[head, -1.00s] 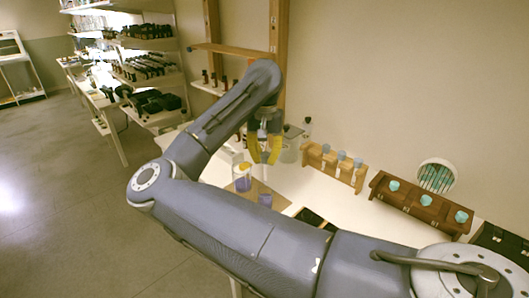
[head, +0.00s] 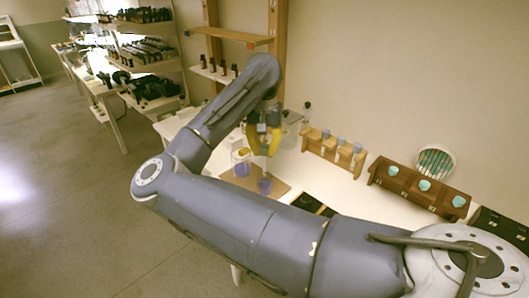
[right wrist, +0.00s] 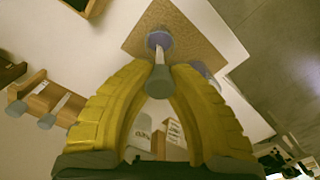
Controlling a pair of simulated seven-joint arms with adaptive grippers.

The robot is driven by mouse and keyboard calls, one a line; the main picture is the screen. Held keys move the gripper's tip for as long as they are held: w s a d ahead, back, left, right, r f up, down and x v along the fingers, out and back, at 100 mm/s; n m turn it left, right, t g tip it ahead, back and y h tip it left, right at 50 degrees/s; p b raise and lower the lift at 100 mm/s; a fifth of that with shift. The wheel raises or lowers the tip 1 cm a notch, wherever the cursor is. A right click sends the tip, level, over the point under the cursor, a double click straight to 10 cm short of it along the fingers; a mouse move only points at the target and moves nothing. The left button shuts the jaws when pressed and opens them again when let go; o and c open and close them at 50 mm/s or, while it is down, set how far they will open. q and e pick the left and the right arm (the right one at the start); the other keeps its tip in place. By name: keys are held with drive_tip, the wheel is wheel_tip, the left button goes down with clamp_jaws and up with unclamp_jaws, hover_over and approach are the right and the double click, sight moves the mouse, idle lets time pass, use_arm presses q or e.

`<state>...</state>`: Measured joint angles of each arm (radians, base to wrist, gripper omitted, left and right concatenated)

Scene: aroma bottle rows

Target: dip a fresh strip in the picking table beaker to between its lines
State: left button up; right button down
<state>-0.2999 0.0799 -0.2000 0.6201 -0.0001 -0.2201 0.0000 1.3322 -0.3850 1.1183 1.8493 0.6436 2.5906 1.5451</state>
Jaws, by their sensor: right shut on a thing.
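My right gripper (head: 263,150) has yellow fingers and is shut on a thin pale strip with a grey end (right wrist: 160,78). The strip hangs down over a small beaker of purple liquid (head: 264,187). In the right wrist view the strip's far end overlaps the purple beaker (right wrist: 154,37). I cannot tell whether it touches the liquid, and no lines can be made out. The beaker stands on a brown board (head: 226,179). My left gripper is not in view.
A larger glass with something yellow at its top (head: 241,168) stands beside the beaker. A wooden rack with blue-topped items (head: 334,152) and a dark rack with turquoise-topped items (head: 416,190) stand to the right. A round strip holder (head: 436,162) is behind them.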

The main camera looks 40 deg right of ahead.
drive_tip(key=shift+f, duration=1.95)
idle(2.2)
drive_tip(key=shift+r, duration=0.15)
idle(0.6)
drive_tip(key=shift+r, duration=3.1)
